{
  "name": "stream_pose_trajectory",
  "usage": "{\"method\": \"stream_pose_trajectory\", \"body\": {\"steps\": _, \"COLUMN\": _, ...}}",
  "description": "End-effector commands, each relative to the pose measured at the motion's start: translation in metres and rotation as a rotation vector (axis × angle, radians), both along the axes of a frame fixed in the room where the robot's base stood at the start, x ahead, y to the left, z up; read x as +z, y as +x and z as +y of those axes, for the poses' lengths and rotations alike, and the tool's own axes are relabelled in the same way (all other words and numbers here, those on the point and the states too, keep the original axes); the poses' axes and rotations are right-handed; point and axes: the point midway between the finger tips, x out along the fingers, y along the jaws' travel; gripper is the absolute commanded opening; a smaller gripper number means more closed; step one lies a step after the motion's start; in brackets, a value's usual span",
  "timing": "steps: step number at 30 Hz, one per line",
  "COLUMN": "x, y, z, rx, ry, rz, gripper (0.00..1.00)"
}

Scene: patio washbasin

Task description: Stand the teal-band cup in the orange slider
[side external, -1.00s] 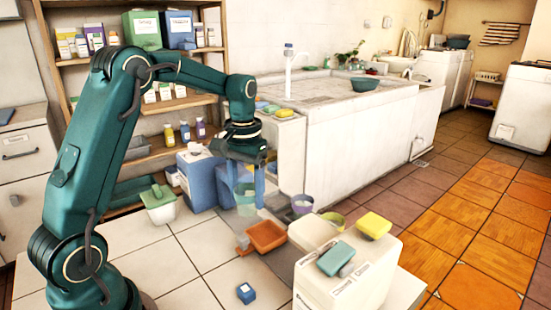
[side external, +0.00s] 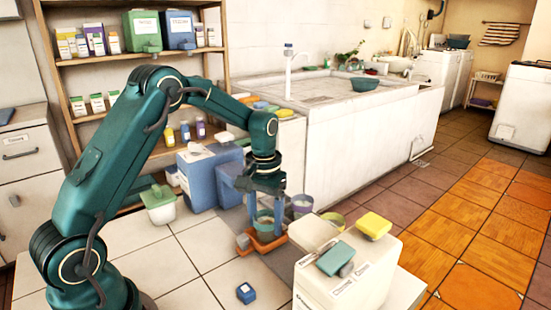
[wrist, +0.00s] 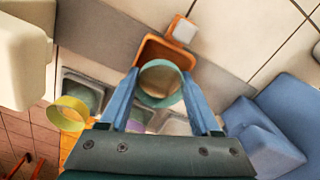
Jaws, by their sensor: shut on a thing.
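My gripper (side external: 266,215) is shut on the teal-band cup (side external: 265,224), with a finger on either side. The cup is upright over the orange slider (side external: 264,248), and its lower part is hidden behind the slider's rim or sits low against it. I cannot tell whether it touches the slider's floor. In the wrist view the cup's round rim (wrist: 160,66) lies between the two fingers (wrist: 157,100), and the slider's orange rim (wrist: 148,42) shows around its far side. A pale block (wrist: 183,30) sits at the slider's far end.
A purple cup (side external: 301,204) and a yellow-green cup (side external: 333,221) stand right of the slider. Blue containers (side external: 203,180) stand behind left. Floor at front left is mostly clear.

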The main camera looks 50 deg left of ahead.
Motion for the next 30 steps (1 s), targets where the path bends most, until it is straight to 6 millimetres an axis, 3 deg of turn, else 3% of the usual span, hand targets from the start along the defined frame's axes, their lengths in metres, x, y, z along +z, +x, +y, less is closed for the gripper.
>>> {"method": "stream_pose_trajectory", "body": {"steps": 1, "x": -0.002, "y": 0.000, "z": 0.000, "rx": 0.000, "ry": -0.001, "rz": 0.002, "gripper": 0.02}}
{"method": "stream_pose_trajectory", "body": {"steps": 2, "x": -0.002, "y": 0.000, "z": 0.000, "rx": 0.000, "ry": -0.001, "rz": 0.002, "gripper": 0.68}}
{"method": "stream_pose_trajectory", "body": {"steps": 4, "x": -0.002, "y": 0.000, "z": 0.000, "rx": 0.000, "ry": 0.000, "rz": 0.001, "gripper": 0.94}}
{"method": "stream_pose_trajectory", "body": {"steps": 17, "x": 0.005, "y": 0.000, "z": 0.000, "rx": 0.000, "ry": 0.000, "rz": -0.001, "gripper": 0.94}}
{"method": "stream_pose_trajectory", "body": {"steps": 30, "x": 0.092, "y": 0.001, "z": 0.000, "rx": 0.000, "ry": 0.002, "rz": -0.007, "gripper": 0.94}}
